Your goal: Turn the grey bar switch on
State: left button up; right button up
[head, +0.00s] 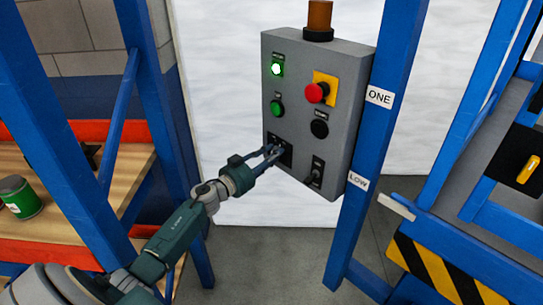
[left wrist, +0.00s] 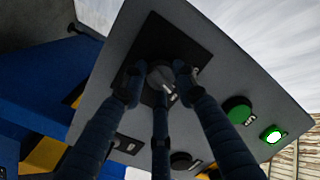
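The grey bar switch (left wrist: 160,76) is a round grey knob with a pale mark, on a black square plate (left wrist: 185,45). In the head view the plate (head: 286,158) is at the lower left of the grey control box, and my left gripper hides most of the switch. My left gripper (head: 272,153) reaches it from the lower left. In the left wrist view its fingers (left wrist: 157,75) stand apart around the switch, with small gaps seeming to remain at the sides. My right gripper is in neither view.
The control box (head: 345,95) also carries a lit green lamp (head: 277,69), a green button (head: 277,108), a red knob (head: 316,92), a black button (head: 319,128) and a lever switch (head: 315,173). A blue post (head: 375,130) stands right of it; a shelf with a green can (head: 19,197) is left.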

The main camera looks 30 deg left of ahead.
pick_arm(q)
jog(key=shift+f+m+b, duration=0.25)
jog(key=shift+m+b, duration=0.2)
jog(key=shift+m, duration=0.25)
jog(key=shift+r+m, duration=0.1)
jog(key=shift+m, duration=0.7)
jog(key=o, duration=1.1)
jog(key=shift+a, duration=0.1)
jog(key=s, duration=0.5)
jog(key=s+a, duration=0.1)
jog(key=s, duration=0.1)
jog(key=shift+s, duration=0.25)
